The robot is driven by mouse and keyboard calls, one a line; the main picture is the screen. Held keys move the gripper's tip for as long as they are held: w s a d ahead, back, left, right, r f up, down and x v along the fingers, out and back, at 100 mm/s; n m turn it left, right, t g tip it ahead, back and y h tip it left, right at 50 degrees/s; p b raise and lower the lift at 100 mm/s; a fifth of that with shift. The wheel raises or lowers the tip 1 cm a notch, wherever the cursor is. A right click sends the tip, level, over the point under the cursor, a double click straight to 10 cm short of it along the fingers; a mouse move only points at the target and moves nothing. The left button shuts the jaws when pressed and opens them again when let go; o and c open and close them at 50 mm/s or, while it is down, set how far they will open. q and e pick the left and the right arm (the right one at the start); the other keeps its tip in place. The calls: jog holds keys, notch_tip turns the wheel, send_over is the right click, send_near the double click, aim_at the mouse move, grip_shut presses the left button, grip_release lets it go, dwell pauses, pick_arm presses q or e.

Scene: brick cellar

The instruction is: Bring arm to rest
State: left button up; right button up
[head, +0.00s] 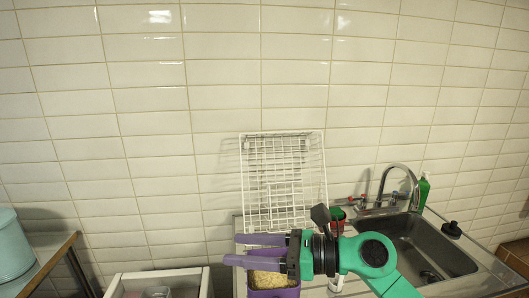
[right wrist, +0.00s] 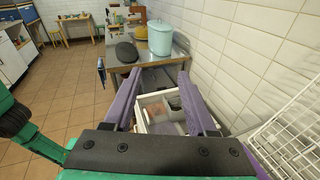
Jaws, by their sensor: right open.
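My right gripper (head: 232,250) is green and black with two long purple fingers that point left. It hangs in front of the wire rack and above the counter's left end. The fingers are apart with nothing held between them. In the right wrist view the gripper (right wrist: 160,85) also shows its fingers spread, with a white box visible beyond and between them. My right arm comes in from the lower right. My left gripper is in neither view.
A white wire rack (head: 283,140) leans against the tiled wall. A purple container (head: 288,293) with a yellowish item sits below the gripper. The sink (head: 430,250) is at right. A white box (head: 205,280) stands at lower left. A teal pot (right wrist: 160,38) stands on a metal table.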

jog(key=w+d+r+m+t, duration=0.5)
jog(key=d+r+m+t, duration=0.2)
jog(key=m+t, duration=0.8)
jog(key=w+d+f+m+t+h, duration=0.2)
jog(key=w+d+f+m+h, duration=0.15)
jog(key=d+m+h, duration=0.7)
jog(key=s+d+f+m+g+h, duration=0.2)
jog(key=d+f+m+g+h, duration=0.15)
jog(key=f+m, duration=0.55)
jog(key=s+d+f+m+g+h, duration=0.25)
jog(key=d+f+m, duration=0.25)
jog(key=f+m, duration=0.4)
jog(key=s+f+m+g, duration=0.6)
jog(key=s+f+g, duration=0.5)
jog(key=s+f, duration=0.65)
notch_tip(320, 180, down, 23)
jog(key=s+g+b, duration=0.1)
jog(key=s+b, duration=0.1)
jog(key=s+d+f+n+g, duration=0.1)
jog(key=s+d+f, duration=0.2)
jog(key=s+f, duration=1.3)
jog(key=shift+s+d+f+b, duration=0.25)
jog(key=shift+s+b, duration=0.1)
jog(key=shift+s, duration=0.25)
